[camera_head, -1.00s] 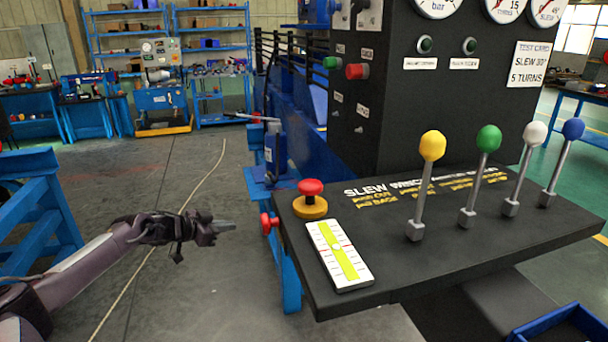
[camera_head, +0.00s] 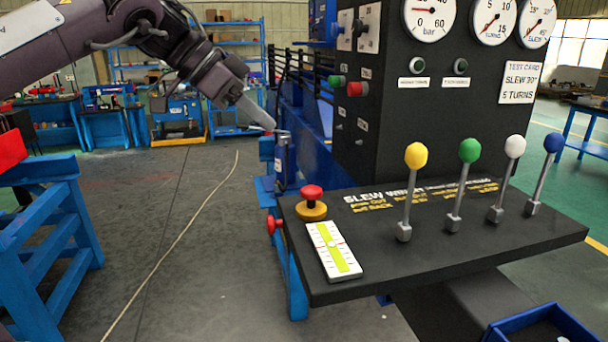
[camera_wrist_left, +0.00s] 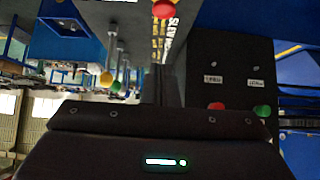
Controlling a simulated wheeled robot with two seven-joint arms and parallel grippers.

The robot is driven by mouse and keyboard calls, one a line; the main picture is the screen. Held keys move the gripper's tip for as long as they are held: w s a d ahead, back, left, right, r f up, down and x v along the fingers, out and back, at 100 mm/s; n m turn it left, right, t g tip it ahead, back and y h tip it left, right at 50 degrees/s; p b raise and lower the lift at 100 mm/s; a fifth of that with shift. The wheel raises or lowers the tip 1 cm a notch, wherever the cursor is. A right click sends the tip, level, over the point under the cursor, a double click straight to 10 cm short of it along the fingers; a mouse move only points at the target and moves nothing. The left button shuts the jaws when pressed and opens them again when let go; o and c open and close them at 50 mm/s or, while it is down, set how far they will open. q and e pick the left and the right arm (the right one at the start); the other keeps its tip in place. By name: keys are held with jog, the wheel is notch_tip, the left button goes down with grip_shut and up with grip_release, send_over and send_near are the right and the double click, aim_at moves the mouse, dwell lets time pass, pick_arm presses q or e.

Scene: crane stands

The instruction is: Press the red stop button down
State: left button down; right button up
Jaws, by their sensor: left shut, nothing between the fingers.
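The red stop button (camera_head: 311,191) is a mushroom head on a yellow round base, at the left end of the black console desk in the head view. It stands up and nothing touches it. It also shows at the top edge of the left wrist view (camera_wrist_left: 163,9), partly cut off. My left gripper (camera_head: 264,120) is shut and empty. In the head view its tips appear above and to the left of the button, clear of it, angled down to the right. My right gripper is not in view.
The black desk (camera_head: 450,254) carries a white and yellow scale plate (camera_head: 333,250) and levers with yellow (camera_head: 416,155), green, white and blue knobs. A red knob (camera_head: 273,225) sits at its left edge. The upright panel has green and red (camera_head: 356,89) buttons. A blue trestle (camera_head: 62,220) stands left.

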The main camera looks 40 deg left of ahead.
pick_arm(q)
jog(key=shift+a, duration=0.15)
jog(key=shift+w, duration=0.1)
jog(key=p, duration=0.2)
send_over(317, 187)
jog(key=s+a, duration=0.2)
notch_tip(317, 187, down, 7)
jog(key=shift+d+f, duration=0.1)
notch_tip(317, 187, down, 2)
jog(key=shift+d+f, duration=0.1)
jog(key=shift+f, duration=0.05)
jog(key=shift+s+f, duration=0.1)
jog(key=shift+f, duration=0.7)
jog(key=shift+f, duration=0.1)
